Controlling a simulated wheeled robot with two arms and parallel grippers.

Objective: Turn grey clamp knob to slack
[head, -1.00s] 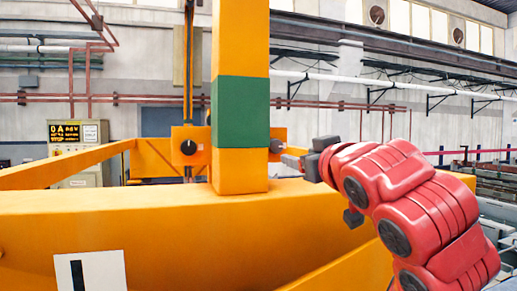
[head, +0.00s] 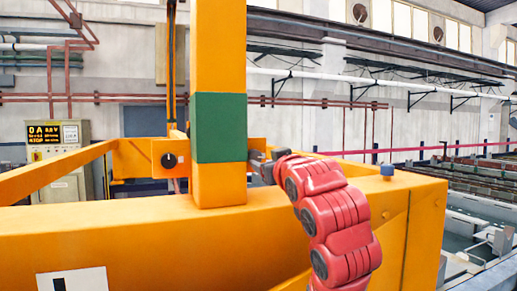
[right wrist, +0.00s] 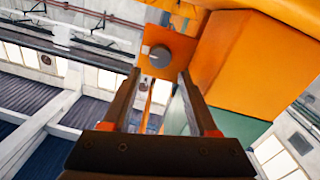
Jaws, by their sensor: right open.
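A grey clamp knob (right wrist: 160,57) with a light mark sits on an orange plate (right wrist: 182,46) in the right wrist view. It lies just beyond the fingertips, lined up between them; I see no contact. My right gripper (right wrist: 160,73) is open and empty. A similar dark knob (head: 169,160) shows on the plate left of the post. My left gripper is not in view.
A thick orange beam (head: 120,232) crosses the front, and the upright post stands close beside my right gripper. A blue cap (head: 387,170) stands on the beam at right. A control cabinet (head: 60,150) with a lit display is at the back left.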

